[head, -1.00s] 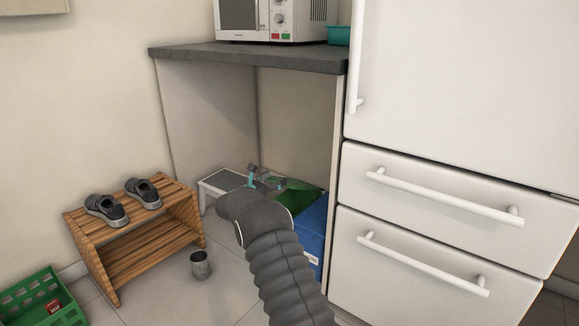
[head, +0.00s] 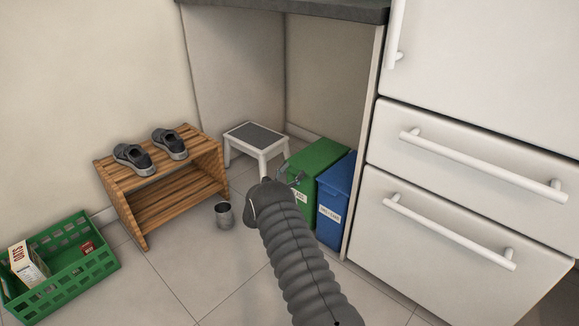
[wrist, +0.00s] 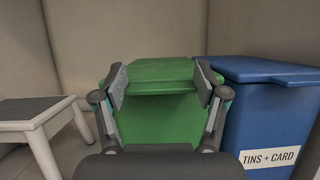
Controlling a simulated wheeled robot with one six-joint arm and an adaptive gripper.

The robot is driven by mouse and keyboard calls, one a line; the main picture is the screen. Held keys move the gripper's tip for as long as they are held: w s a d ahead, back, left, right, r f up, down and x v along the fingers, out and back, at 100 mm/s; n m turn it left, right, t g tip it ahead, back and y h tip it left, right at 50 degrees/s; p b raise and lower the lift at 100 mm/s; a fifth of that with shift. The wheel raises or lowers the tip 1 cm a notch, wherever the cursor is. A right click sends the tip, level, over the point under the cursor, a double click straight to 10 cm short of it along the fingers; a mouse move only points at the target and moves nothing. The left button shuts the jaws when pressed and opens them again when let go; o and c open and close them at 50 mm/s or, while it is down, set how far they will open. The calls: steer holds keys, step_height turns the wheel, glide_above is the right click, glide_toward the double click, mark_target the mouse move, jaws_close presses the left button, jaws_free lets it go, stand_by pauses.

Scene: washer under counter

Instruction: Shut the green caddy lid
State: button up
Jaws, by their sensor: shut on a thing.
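The green caddy (head: 303,204) stands on the floor under the counter, and its front faces me in the wrist view (wrist: 160,122). Its green lid (head: 322,152) lies flat over the top, with no gap visible at the front edge in the wrist view (wrist: 155,72). My gripper (wrist: 162,82) is at the lid's front edge, one fingertip at each side, shut on the lid. In the head view my gripper (head: 290,177) is small and partly hidden by my wrist, at the caddy's upper front.
A blue caddy (head: 333,200) labelled "TINS + CARD" stands close on the right. A white step stool (head: 258,146) is at the left. A metal cup (head: 223,215), a wooden shoe rack (head: 160,182) and a green basket (head: 62,270) stand further left. White drawers (head: 460,230) border the right.

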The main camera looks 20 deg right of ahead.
steer(key=shift+f, duration=0.8)
steer(key=o, duration=1.7)
steer(key=shift+f+y, duration=0.2)
steer(key=shift+y, duration=0.1)
steer(key=shift+r, duration=0.3)
steer(key=v, duration=1.2)
steer(key=shift+f, duration=0.2)
steer(key=shift+w, duration=0.1)
